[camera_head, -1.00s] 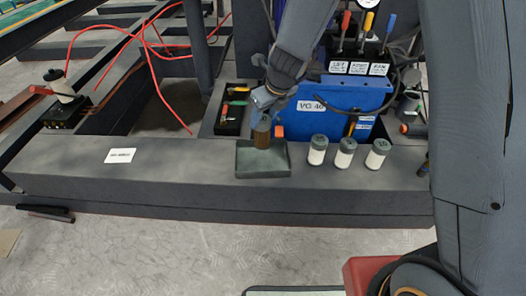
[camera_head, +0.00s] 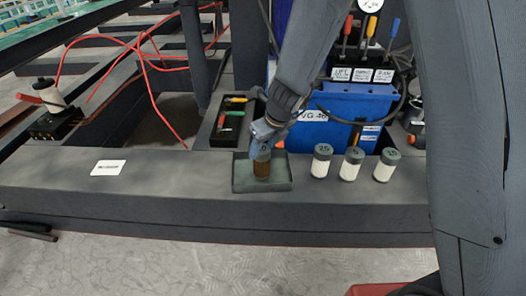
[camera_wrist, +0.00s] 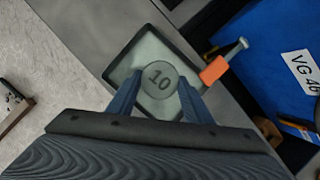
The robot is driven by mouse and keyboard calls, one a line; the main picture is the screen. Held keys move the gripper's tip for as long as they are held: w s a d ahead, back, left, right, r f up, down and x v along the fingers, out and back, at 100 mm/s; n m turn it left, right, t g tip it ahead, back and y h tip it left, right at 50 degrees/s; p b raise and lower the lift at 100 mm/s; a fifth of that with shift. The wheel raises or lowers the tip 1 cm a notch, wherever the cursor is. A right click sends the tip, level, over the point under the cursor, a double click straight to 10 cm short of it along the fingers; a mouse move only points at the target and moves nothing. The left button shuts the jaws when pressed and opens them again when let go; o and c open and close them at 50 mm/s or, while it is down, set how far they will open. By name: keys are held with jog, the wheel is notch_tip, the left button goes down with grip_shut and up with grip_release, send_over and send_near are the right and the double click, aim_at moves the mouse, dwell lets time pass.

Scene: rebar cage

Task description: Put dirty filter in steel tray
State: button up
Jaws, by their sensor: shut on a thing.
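The dirty filter (camera_head: 261,169) is a brown cylinder with a grey cap. The cap, marked 10, shows in the wrist view (camera_wrist: 159,79). My gripper (camera_head: 261,152) is shut on the filter's cap end and holds it upright. In the wrist view, my gripper's two blue fingers (camera_wrist: 157,97) sit on either side of the cap. The steel tray (camera_head: 240,184) is a shallow grey square tray on the dark beam. The filter is over the inside of the tray, low down; I cannot tell whether it touches the tray floor.
Several white filters with grey caps, one of them here (camera_head: 352,164), stand right of the tray. A blue unit (camera_head: 345,105) with levers stands behind. A black tool box (camera_head: 226,127) lies behind left. A white label (camera_head: 108,168) lies on the clear beam at left.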

dwell(0.3)
jog(key=o, duration=1.6)
jog(key=shift+c, duration=0.2)
jog(key=p+v, duration=0.8)
jog(key=v, duration=0.4)
jog(key=s+a+r+n+g, duration=0.1)
jog(key=s+a+r+n, duration=0.2)
jog(key=s+n, duration=0.45)
jog(key=s+a+r+n+g, duration=0.1)
jog(key=s+a+r+n, duration=0.1)
jog(key=s+n, duration=0.55)
jog(key=s+d+r+n+h, duration=0.1)
jog(key=s+n, duration=0.5)
jog(key=n, duration=0.4)
jog(key=s+d+r+n+g+h, duration=0.1)
jog(key=s+d+r+n, duration=0.1)
jog(key=s+n, duration=0.5)
jog(key=n, duration=0.2)
jog(key=shift+d+r+n+g, duration=0.25)
jog(key=shift+n+g, duration=0.05)
jog(key=shift+n, duration=0.1)
